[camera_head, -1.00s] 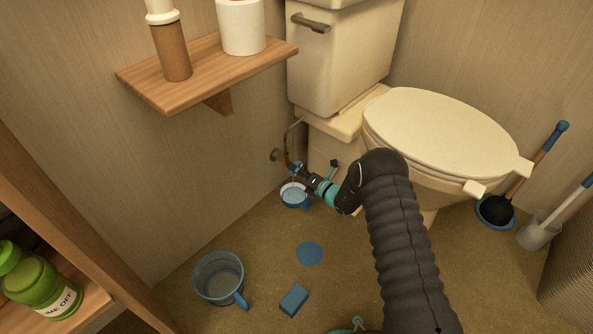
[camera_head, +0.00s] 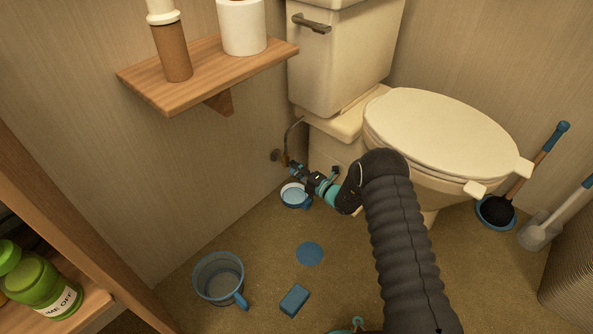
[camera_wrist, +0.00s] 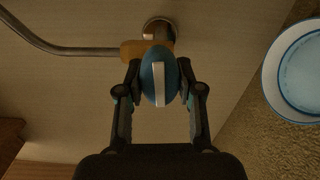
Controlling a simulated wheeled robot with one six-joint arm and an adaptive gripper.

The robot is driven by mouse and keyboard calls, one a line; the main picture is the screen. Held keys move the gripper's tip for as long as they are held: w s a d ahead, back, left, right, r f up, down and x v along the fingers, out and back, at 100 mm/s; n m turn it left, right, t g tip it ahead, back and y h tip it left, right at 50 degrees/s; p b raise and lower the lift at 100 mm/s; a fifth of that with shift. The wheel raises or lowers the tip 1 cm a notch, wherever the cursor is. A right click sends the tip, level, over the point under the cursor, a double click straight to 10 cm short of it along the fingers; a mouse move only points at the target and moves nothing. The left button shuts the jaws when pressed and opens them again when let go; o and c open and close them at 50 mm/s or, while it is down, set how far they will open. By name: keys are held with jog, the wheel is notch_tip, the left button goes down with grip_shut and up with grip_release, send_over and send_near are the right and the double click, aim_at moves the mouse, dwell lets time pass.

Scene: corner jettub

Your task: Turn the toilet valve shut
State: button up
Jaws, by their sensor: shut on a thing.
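The toilet valve sits low on the wall, left of the toilet (camera_head: 335,128). In the wrist view its blue oval handle (camera_wrist: 159,77) with a pale stripe joins a brass body (camera_wrist: 133,50) and a round wall flange (camera_wrist: 160,27). The brass body also shows in the head view (camera_head: 285,159). My gripper (camera_wrist: 160,88) has its two fingers closed on the left and right sides of the handle. In the head view my gripper (camera_head: 294,168) reaches the valve from the lower right, and the handle is mostly hidden by the fingers.
A bowl of water (camera_head: 294,194) stands on the floor below the valve; its rim shows at right in the wrist view (camera_wrist: 272,75). A blue bucket (camera_head: 219,280), a sponge (camera_head: 294,300) and a puddle (camera_head: 310,253) are nearby. A wooden shelf (camera_head: 215,75) juts out above.

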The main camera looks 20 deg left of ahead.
jog(key=shift+s+a, duration=0.1)
jog(key=o, duration=1.2)
jog(key=v, duration=1.2)
